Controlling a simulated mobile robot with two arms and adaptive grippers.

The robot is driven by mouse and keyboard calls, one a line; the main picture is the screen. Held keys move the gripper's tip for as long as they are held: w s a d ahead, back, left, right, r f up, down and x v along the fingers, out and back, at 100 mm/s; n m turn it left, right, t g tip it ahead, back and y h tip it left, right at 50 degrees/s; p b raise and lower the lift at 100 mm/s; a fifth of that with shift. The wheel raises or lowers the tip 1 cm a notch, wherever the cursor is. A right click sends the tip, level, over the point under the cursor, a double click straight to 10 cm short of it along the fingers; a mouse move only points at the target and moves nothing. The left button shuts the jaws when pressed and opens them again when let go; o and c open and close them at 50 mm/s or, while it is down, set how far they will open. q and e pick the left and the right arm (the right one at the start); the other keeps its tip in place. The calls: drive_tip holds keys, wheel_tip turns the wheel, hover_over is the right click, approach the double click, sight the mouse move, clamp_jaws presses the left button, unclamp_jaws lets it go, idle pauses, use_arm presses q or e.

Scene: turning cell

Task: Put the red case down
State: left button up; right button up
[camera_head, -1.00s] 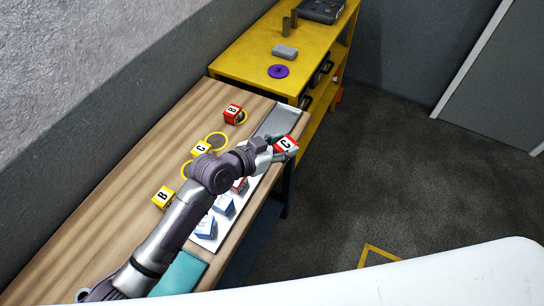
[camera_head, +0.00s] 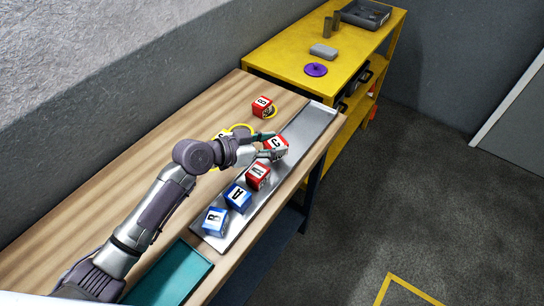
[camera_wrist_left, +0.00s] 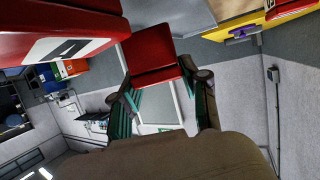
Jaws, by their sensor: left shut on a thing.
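My left gripper (camera_head: 264,147) is shut on a red case (camera_head: 276,146) with a white C label. It holds the case at the metal tray (camera_head: 314,122), just beyond another red case (camera_head: 258,176) in that tray. I cannot tell whether the held case touches the tray floor. In the left wrist view the held red case (camera_wrist_left: 150,55) sits between the green finger pads, and a second red case (camera_wrist_left: 60,25) looms close at upper left. My right gripper is not in view.
Two blue cases, B (camera_head: 214,221) and A (camera_head: 238,197), stand in the tray's near half. The tray's far end is bare. A red B case (camera_head: 262,106) stands on the wooden table (camera_head: 150,155) by a yellow ring.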

use_arm(q)
drive_tip(key=shift+f+b, duration=0.75)
drive_tip(key=shift+f, duration=0.85)
drive_tip(key=shift+f, duration=0.1)
drive_tip(key=o, duration=0.8)
drive_tip(key=shift+f, duration=0.1)
drive_tip(key=o, duration=0.4)
drive_tip(key=shift+o, duration=0.2)
